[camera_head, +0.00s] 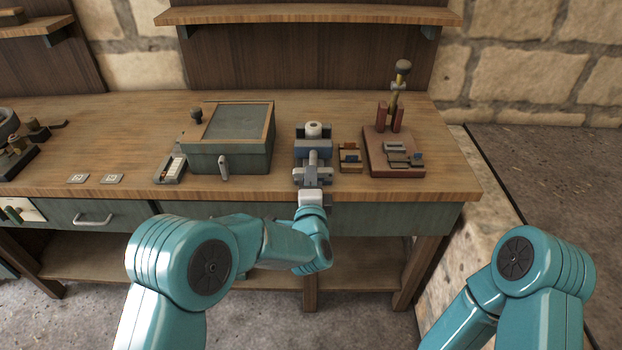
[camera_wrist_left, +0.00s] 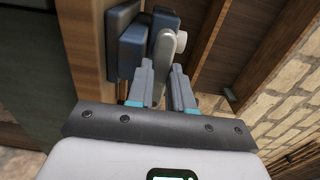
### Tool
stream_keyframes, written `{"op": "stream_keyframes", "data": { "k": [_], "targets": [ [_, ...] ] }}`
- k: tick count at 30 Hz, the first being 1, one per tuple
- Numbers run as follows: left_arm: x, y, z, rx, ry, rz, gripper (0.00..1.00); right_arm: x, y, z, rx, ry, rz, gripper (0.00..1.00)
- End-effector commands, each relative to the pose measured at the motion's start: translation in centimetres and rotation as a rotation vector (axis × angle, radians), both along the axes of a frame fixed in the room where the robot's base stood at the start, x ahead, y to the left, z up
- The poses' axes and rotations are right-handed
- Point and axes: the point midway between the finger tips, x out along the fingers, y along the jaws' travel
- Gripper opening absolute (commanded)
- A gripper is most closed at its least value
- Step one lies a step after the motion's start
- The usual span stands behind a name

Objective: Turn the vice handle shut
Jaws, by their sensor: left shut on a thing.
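The blue vice (camera_head: 313,147) stands at the front edge of the workbench, with a pale round piece (camera_head: 314,130) at its top. In the left wrist view the blue vice body (camera_wrist_left: 126,42) is at upper left, and the pale vice handle (camera_wrist_left: 166,50) is between my fingers. My left gripper (camera_head: 312,176) is at the front of the vice; it also shows in the left wrist view (camera_wrist_left: 165,85), shut on the handle. The fingers partly hide the handle. My right arm shows at the right, but its gripper is out of view.
A green box (camera_head: 230,155) with a wooden-rimmed lid stands left of the vice. A small wooden block piece (camera_head: 350,158) and a reddish base with posts (camera_head: 388,160) stand to the right. A drawer with a handle (camera_head: 93,219) is below the bench top.

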Motion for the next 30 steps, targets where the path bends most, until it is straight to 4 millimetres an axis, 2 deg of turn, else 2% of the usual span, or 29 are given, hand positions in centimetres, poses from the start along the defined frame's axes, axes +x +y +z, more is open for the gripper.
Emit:
{"op": "stream_keyframes", "data": {
  "k": [1, 18, 19, 21, 30],
  "targets": [
    [-0.22, -0.26, -0.49, 0.015, 0.012, -0.007, 0.0, 0.0, 0.0, 0.01, 0.0, 0.0, 0.0, 0.72],
    [-0.23, -0.26, -0.57, 0.042, 0.013, -0.008, 0.0, 0.0, 0.0, 0.02, 0.0, 0.0, 0.0, 0.72],
    [-0.23, -0.26, -0.57, 0.042, 0.013, -0.008, 0.31, 0.0, 0.0, 0.02, 0.0, 0.0, 0.0, 0.72],
    [-0.2, -0.23, -0.52, 0.041, 0.012, -0.007, 0.47, 0.0, 0.0, 0.02, 0.0, 0.0, 0.0, 0.72],
    [-0.23, -0.1, -0.24, 0.038, 0.005, -0.003, 0.47, 0.0, 0.0, 0.0, 0.0, 0.0, 0.0, 0.72]
  ]
}}
